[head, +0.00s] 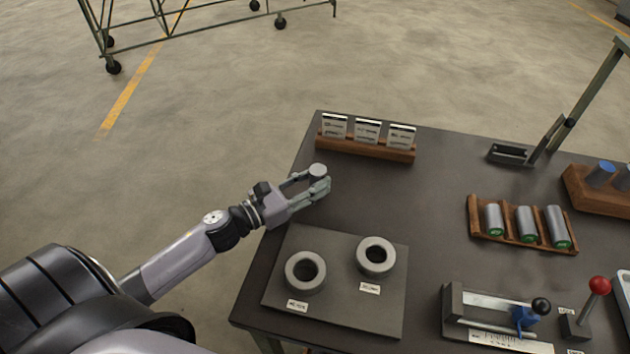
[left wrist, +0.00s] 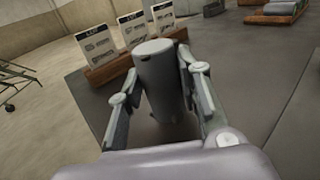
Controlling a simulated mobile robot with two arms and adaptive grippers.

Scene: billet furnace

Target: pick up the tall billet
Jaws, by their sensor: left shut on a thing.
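A grey cylindrical billet (head: 318,170) stands upright between the fingers of my left gripper (head: 307,187), near the table's left edge. In the left wrist view the billet (left wrist: 160,75) rises between the two fingers of the left gripper (left wrist: 160,88), which is shut on it. Its lower end is partly hidden, so I cannot tell whether it touches the table. My right gripper does not show.
A wooden card holder (head: 366,149) stands behind the billet. A plate with two ring-shaped fixtures (head: 306,271) (head: 376,256) lies in front. A wooden rack (head: 507,236) with three metal cylinders, a clamp device (head: 490,304) and a red-knobbed lever (head: 598,286) are at right.

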